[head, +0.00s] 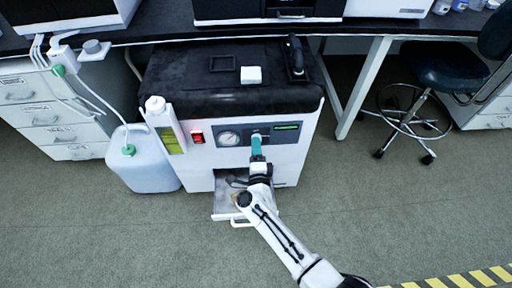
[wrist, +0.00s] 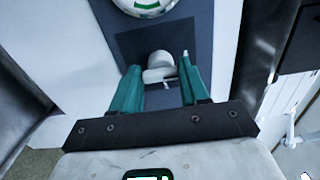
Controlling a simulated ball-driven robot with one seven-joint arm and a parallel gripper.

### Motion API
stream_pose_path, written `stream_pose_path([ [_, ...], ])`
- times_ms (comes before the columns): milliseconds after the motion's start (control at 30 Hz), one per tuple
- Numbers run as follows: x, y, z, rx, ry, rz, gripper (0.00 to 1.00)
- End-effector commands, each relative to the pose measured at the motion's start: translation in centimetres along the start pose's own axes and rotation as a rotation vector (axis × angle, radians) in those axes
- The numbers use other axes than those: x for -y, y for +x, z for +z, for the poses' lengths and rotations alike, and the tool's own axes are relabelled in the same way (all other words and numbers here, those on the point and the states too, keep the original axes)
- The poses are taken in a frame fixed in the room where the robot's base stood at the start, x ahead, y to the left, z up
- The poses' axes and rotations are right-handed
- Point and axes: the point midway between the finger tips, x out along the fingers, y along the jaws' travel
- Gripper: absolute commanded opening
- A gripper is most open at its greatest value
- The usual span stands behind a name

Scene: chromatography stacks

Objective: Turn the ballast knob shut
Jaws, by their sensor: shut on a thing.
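The ballast knob (wrist: 160,66) is a pale grey knob on a dark panel, between my two teal fingertips in the wrist view. My gripper (wrist: 160,72) is shut on it, one finger on each side. In the head view my gripper (head: 256,142) reaches up to the front panel of the white pump cabinet (head: 200,160), just right of the round gauge (head: 230,138). The fingers mostly hide the knob there. The knob's exact turn angle cannot be told.
A red switch (head: 197,138) and a green display (head: 287,127) flank the gauge area. A pulled-out tray (head: 226,210) lies below my wrist. A bluish jug (head: 142,168) stands left. Open floor lies in front; a stool (head: 435,72) is at right.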

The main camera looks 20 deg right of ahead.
Motion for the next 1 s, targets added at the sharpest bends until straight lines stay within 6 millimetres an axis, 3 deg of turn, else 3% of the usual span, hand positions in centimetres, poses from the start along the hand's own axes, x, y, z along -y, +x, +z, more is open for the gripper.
stream_pose_path([
  [600, -0.13, -0.06, 0.09, 0.003, -0.040, 0.002, 0.14],
  [633, -0.13, -0.06, 0.09, 0.003, -0.040, 0.002, 0.47],
  [867, -0.09, -0.03, 0.04, 0.002, -0.038, 0.001, 0.70],
  [1000, -0.06, -0.02, 0.03, 0.001, -0.038, 0.001, 0.70],
])
